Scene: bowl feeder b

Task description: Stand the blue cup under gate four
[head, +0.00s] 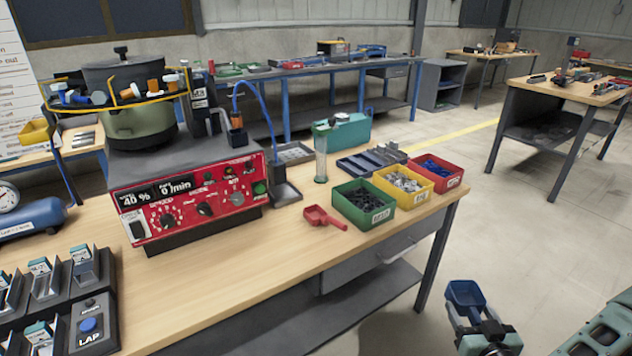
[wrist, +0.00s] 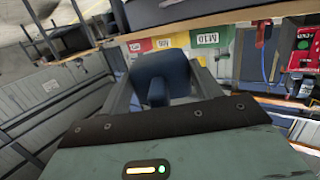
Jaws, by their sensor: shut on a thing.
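The blue cup (head: 465,291) is in my gripper (head: 474,318) at the lower right of the head view, out in front of the bench and above the floor. Its open top shows there and it looks roughly upright. In the wrist view the cup (wrist: 178,70) sits between the two fingers of my gripper (wrist: 160,85), which are shut on it. A dark rack (head: 48,300) with several slots and teal-topped pieces stands at the bench's left end. I cannot read a gate number on it.
The wooden bench (head: 300,250) carries a red control box (head: 190,200) under a bowl feeder (head: 140,120). A red scoop (head: 325,217) and green (head: 365,205), yellow (head: 403,186) and red bins (head: 437,172) stand to the right. Bare bench top lies in front of the control box.

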